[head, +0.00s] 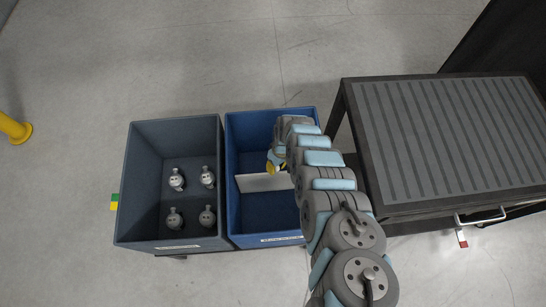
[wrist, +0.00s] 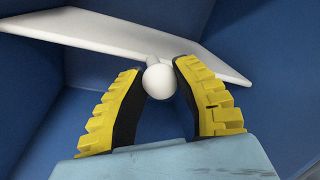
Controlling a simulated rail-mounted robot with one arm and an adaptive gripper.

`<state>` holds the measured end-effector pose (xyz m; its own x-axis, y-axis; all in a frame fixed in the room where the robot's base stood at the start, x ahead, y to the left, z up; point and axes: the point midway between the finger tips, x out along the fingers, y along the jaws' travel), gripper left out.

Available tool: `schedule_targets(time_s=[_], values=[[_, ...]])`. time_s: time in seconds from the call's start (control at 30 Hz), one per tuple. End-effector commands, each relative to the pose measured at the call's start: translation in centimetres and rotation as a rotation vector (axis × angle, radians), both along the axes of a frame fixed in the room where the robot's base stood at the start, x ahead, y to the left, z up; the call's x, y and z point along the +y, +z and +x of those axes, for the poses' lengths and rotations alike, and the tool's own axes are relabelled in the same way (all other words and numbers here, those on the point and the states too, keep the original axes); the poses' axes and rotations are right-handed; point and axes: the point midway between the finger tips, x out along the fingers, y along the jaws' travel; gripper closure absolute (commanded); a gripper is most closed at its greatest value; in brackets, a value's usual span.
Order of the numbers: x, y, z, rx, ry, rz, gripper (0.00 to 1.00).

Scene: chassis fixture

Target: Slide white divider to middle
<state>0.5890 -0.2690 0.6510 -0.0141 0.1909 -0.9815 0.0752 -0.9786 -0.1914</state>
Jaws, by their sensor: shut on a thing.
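The white divider (head: 262,182) is a thin panel standing across the inside of the blue bin (head: 231,141), part way along it. In the wrist view the divider (wrist: 110,34) runs across the top, with a round white knob (wrist: 159,81) on its near side. My gripper (wrist: 157,76) has yellow ridged fingers with dark pads, and the fingertips are closed around the knob. In the head view my gripper (head: 276,161) is inside the blue bin beside the divider. My arm hides the right end of the divider and part of the bin.
A grey bin (head: 133,181) holding several small grey-and-white parts (head: 177,180) stands directly left of the blue bin. A dark cart with a ribbed top (head: 450,135) stands at the right. A yellow post (head: 14,128) is at the far left. The floor behind the bins is clear.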

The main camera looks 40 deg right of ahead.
Motion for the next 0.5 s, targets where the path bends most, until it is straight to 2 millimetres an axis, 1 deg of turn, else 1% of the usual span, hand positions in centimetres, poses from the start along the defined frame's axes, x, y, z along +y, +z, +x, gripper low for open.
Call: schedule_targets(time_s=[0.03,0.2,0.5], values=[[0.4,0.41,-0.54,0.004,0.001,0.003,1.0],[0.85,0.2,-1.33,0.003,0.002,0.003,1.0],[0.88,-0.04,-1.43,0.001,0.001,0.001,1.0]])
